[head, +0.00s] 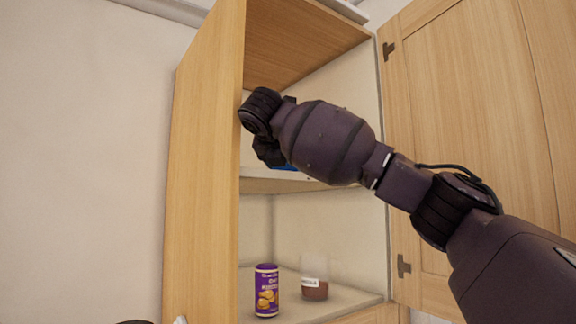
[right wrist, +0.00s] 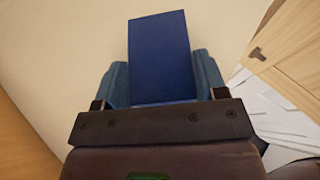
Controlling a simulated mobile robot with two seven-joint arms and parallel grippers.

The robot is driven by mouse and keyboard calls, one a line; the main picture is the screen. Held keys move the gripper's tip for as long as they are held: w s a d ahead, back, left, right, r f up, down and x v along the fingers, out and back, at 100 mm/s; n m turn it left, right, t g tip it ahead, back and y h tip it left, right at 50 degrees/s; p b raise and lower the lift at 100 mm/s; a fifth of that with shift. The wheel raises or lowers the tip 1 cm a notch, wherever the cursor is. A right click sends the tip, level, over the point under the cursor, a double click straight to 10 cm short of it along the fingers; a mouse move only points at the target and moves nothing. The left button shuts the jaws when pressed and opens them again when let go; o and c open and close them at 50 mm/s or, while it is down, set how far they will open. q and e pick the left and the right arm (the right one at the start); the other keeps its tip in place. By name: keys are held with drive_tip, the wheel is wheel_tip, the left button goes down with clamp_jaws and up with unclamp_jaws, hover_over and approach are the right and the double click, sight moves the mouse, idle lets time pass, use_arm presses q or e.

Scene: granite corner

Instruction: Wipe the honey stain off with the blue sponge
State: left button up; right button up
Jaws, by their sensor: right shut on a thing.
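The blue sponge (right wrist: 158,55) is a flat blue block between the two fingers of my right gripper (right wrist: 162,78) in the right wrist view. The gripper is shut on it, and the sponge sticks out past the fingertips. In the head view my right arm reaches into the upper part of an open wooden cabinet (head: 205,160). There only a sliver of the sponge (head: 286,167) shows under my arm, near the middle shelf (head: 262,185). I cannot see a honey stain; my arm hides part of the upper shelf. My left gripper is not in view.
On the lower shelf stand a purple can (head: 266,290) and a clear jar with brown contents (head: 315,280). The cabinet door (head: 465,110) is open at the right. The cabinet's left side wall is close to my right wrist.

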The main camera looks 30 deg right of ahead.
drive_tip(key=shift+s+a+r, duration=0.2)
drive_tip(key=shift+s+a, duration=0.25)
drive_tip(key=shift+s, duration=0.55)
drive_tip(key=shift+s+d+b, duration=0.3)
drive_tip(key=shift+d, duration=0.15)
drive_tip(key=shift+s+a+b, duration=0.1)
drive_tip(key=shift+s+b, duration=0.2)
drive_tip(key=shift+s, duration=0.4)
drive_tip(key=shift+s+d+f, duration=0.1)
drive_tip(key=shift+s+d, duration=0.1)
drive_tip(key=shift+s, duration=0.75)
wheel_tip(320, 180, up, 3)
drive_tip(key=p, duration=0.3)
